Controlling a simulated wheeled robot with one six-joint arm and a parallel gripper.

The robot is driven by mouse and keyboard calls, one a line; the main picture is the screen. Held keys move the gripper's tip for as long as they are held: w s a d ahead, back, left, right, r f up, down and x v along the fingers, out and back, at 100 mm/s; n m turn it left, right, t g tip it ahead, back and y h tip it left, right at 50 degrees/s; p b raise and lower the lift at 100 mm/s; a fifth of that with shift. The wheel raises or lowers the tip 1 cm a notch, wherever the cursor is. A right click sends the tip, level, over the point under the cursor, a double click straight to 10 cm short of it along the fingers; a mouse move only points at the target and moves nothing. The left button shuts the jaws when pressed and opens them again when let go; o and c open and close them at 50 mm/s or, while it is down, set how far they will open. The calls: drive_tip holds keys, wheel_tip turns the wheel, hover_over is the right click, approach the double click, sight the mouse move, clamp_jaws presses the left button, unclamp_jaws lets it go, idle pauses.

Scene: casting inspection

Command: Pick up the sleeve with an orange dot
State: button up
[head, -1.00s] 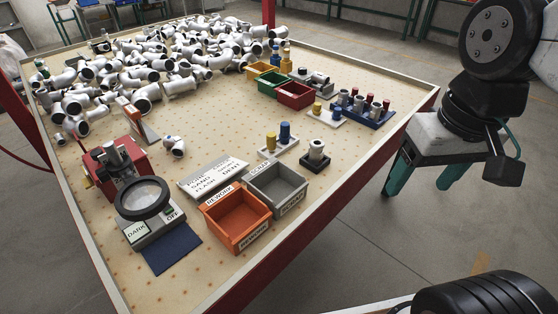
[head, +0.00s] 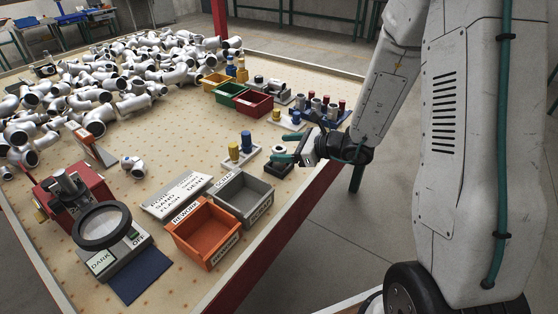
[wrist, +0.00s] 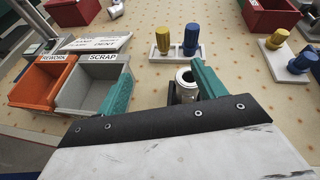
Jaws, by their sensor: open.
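A silver hollow sleeve (wrist: 185,78) stands upright between my gripper's teal fingers in the wrist view, nearer the right finger. Its lower part is hidden by my gripper, and I see no orange dot on it. My gripper (wrist: 160,72) is open.
A white stand (head: 238,161) with a yellow and a blue plug is left of my gripper. Grey scrap bin (head: 243,198) and orange rework bin (head: 207,232) lie nearer. Red bin (head: 254,103) and another plug stand (head: 290,121) are behind. White pipe castings (head: 100,85) crowd the far left.

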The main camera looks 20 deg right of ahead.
drive_tip(key=d+f+m, duration=0.1)
drive_tip(key=f, duration=0.1)
drive_tip(key=w+d+f+m+t+h, duration=0.1)
drive_tip(key=f, duration=0.1)
drive_tip(key=shift+w+d+m, duration=0.2)
drive_tip(key=shift+d+m, duration=0.2)
drive_tip(key=shift+w+a+f+h, duration=0.3)
drive_tip(key=shift+w+f+h, duration=0.2)
drive_tip(key=shift+w+f, duration=0.3)
drive_tip(key=x, duration=0.5)
drive_tip(key=shift+w+a, duration=0.2)
drive_tip(key=shift+w, duration=0.15)
drive_tip(key=c, duration=1.3)
